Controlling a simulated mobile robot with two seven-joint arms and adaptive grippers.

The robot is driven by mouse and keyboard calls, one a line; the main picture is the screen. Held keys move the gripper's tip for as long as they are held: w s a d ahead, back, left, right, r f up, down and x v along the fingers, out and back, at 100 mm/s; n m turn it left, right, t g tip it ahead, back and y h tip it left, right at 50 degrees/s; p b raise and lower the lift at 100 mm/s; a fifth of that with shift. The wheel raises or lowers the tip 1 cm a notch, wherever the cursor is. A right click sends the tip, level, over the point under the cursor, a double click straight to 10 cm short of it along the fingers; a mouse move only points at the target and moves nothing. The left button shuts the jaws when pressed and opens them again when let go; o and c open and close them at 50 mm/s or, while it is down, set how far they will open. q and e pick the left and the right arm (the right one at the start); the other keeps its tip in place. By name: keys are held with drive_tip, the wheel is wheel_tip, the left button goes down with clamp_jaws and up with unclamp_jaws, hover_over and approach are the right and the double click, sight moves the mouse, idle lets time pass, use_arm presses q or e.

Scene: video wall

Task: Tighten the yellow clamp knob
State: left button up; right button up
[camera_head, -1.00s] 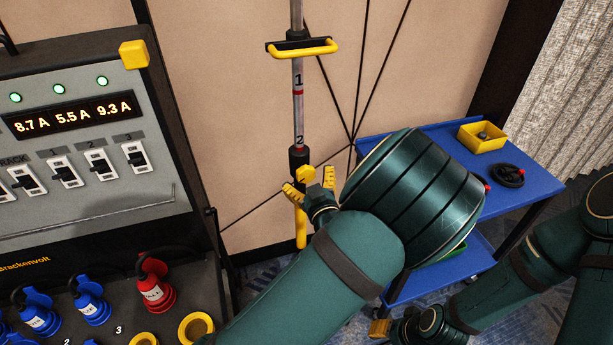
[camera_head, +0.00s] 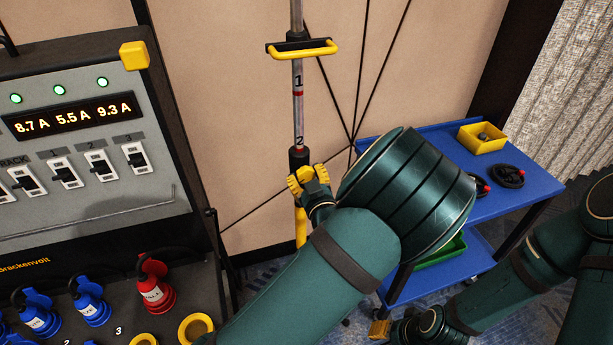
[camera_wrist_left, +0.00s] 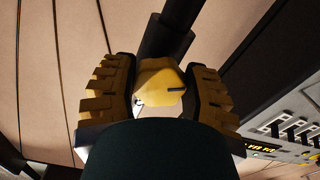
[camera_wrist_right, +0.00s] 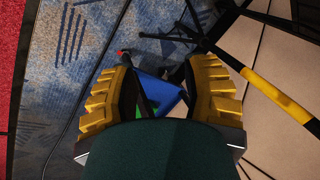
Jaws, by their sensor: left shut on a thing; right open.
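The yellow clamp knob (camera_wrist_left: 160,84) sits below a black collar (camera_head: 299,158) on the upright pole. A dark line marks its face in the left wrist view. My left gripper (camera_head: 308,179) is shut on the knob, with one ribbed yellow finger on each side. In the head view the fingers hide most of the knob. My right gripper (camera_wrist_right: 160,92) is open and empty, low at the right, away from the pole; only a fingertip shows in the head view.
The pole carries marks 1 and 2 and a yellow handle (camera_head: 304,49); its lower part (camera_head: 300,228) is yellow. A power panel (camera_head: 95,120) stands at the left. A blue cart (camera_head: 540,187) with a yellow bin (camera_head: 482,138) and a black handwheel (camera_head: 507,176) stands at the right.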

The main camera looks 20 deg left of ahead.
drive_tip(key=shift+r, duration=0.15)
use_arm(q)
drive_tip(key=m+p, duration=0.3)
drive_tip(key=m, duration=0.2)
drive_tip(key=shift+s+a+r+m, duration=0.1)
drive_tip(key=shift+m, duration=0.2)
drive_tip(key=m+p, duration=0.3)
drive_tip(key=m, duration=0.3)
drive_tip(key=shift+m, duration=0.3)
drive_tip(key=m+p, duration=0.2)
drive_tip(key=m, duration=0.4)
drive_tip(key=shift+a+r, duration=0.1)
drive_tip(key=m+p, duration=0.1)
drive_tip(key=m, duration=0.4)
drive_tip(key=shift+m, duration=0.3)
use_arm(e)
wheel_tip(320, 180, up, 9)
drive_tip(key=w, duration=0.2)
drive_tip(key=shift+d+t, duration=0.25)
drive_tip(key=shift+t, duration=0.05)
use_arm(q)
drive_tip(key=o, duration=1.2)
drive_tip(key=shift+r, duration=0.15)
